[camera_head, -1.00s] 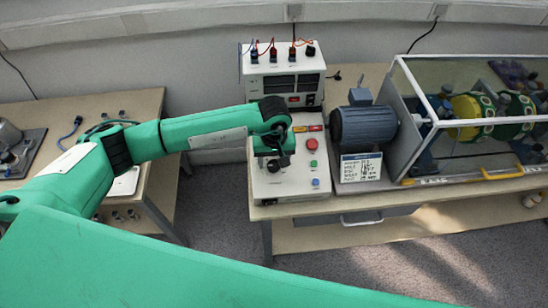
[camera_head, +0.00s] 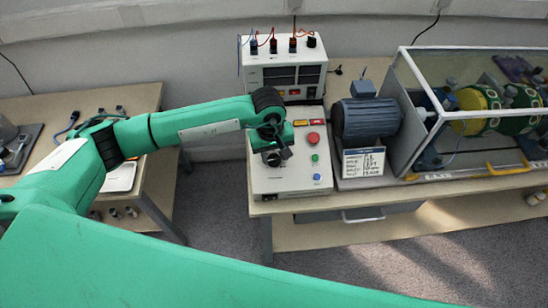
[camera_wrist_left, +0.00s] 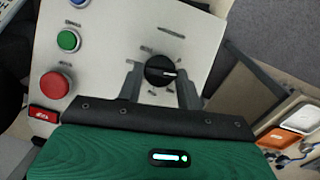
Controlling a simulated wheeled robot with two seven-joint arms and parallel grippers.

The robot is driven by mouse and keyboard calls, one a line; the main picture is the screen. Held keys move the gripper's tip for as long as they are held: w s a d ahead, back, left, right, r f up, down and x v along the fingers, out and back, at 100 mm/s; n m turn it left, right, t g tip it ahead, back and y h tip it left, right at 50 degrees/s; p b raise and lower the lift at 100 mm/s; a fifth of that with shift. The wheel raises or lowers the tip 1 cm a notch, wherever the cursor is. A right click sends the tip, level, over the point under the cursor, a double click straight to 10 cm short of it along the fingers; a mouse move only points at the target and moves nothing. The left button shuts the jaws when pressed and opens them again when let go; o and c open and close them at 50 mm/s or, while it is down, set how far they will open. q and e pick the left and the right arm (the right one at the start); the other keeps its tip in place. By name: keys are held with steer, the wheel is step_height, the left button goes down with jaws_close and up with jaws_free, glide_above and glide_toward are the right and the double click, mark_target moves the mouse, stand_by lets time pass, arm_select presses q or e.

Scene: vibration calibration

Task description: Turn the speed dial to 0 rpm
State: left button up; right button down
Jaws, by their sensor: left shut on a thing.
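The speed dial (camera_wrist_left: 160,71) is a round black knob with a white pointer line on the light control box (camera_head: 292,179). In the left wrist view its pointer aims to the right. The labels around it are too small to read. My left gripper (camera_wrist_left: 161,82) is shut on the dial, one finger on each side of it. In the head view the left gripper (camera_head: 272,156) is over the left part of the box, and the dial is mostly hidden beneath it. My right gripper is not in view.
Beside the dial on the box are a red button (camera_head: 313,139), a green button (camera_head: 315,158) and a blue button (camera_head: 317,177). A power unit (camera_head: 283,73) stands behind. A blue motor (camera_head: 366,118) and a clear guarded enclosure (camera_head: 470,90) stand to the right.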

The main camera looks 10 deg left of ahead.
arm_select(q)
steer(key=n+b, duration=0.1)
steer(key=b, duration=0.1)
steer(key=n+t+h+b, duration=0.1)
steer(key=n+b, duration=0.1)
steer(key=b, duration=0.1)
steer(key=n+b, duration=0.1)
steer(key=b, duration=0.2)
steer(key=shift+s+a+f+h, duration=0.2)
steer(key=shift+f+h, duration=0.1)
steer(key=shift+f, duration=0.1)
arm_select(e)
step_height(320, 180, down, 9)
arm_select(q)
steer(key=n+b, duration=0.2)
steer(key=shift+r+t+b, duration=0.1)
steer(key=shift+t+b, duration=0.25)
steer(key=shift+t, duration=0.05)
steer(key=shift+a+r+n+h+b, duration=0.1)
steer(key=shift+r+n+h+b, duration=0.1)
steer(key=shift+n+h+b, duration=0.3)
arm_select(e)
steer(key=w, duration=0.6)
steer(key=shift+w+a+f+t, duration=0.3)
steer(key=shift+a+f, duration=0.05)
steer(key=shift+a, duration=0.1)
arm_select(q)
steer(key=o, duration=1)
steer(key=shift+r, duration=0.15)
